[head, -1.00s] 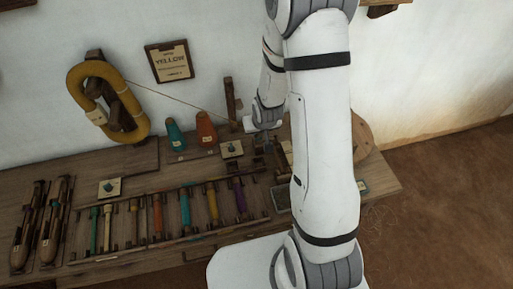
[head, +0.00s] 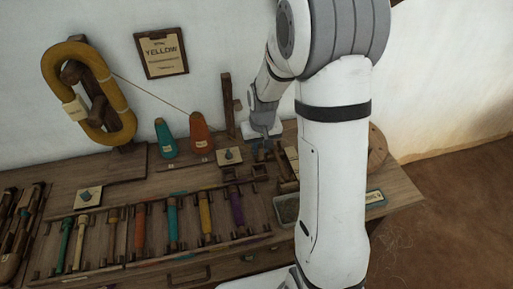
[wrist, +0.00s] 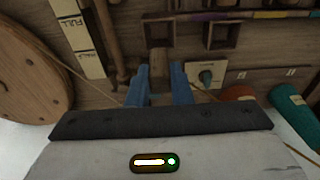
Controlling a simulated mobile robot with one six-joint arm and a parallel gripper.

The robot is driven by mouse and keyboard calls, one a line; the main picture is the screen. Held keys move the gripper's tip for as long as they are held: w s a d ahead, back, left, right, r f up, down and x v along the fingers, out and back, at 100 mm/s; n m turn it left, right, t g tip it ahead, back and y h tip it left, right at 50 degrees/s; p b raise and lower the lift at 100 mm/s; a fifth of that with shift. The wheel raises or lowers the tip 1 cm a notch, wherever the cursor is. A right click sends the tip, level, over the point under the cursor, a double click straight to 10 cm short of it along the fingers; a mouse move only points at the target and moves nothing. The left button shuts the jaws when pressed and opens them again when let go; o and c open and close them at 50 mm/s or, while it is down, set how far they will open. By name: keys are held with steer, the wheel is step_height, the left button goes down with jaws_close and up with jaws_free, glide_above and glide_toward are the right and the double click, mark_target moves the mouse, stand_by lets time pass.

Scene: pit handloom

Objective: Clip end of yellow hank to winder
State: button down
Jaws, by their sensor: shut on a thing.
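The yellow hank (head: 117,101) hangs on a dark wooden holder against the wall in the head view. A thin yarn (head: 151,93) runs from it rightward and down past the orange cone. My gripper (head: 262,147) is low over the bench's right part, partly hidden by my arm. In the wrist view my gripper (wrist: 160,77) has its blue fingers around the yarn's end, though the hold itself is hard to see. Yarn shows on the right (wrist: 204,91), and a thin line runs left toward the round wooden winder wheel (wrist: 28,80). The wheel (head: 377,149) is mostly behind my arm in the head view.
Teal (head: 166,140) and orange (head: 201,135) cones stand left of an upright post (head: 228,103). Racks of coloured bobbins fill the bench front. A small tray (head: 287,208) lies near my arm. A YELLOW sign (head: 161,53) hangs on the wall.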

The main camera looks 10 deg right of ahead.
mark_target(260, 159)
steer(key=shift+f+b, duration=2.6)
steer(key=shift+f, duration=1.25)
steer(key=c, duration=1.2)
jaws_free()
steer(key=shift+c, duration=0.2)
steer(key=o, duration=0.3)
steer(key=shift+o, duration=0.2)
steer(key=shift+r, duration=0.1)
steer(key=shift+r+p, duration=2.85)
steer(key=shift+r, duration=1.1)
steer(key=shift+r, duration=0.1)
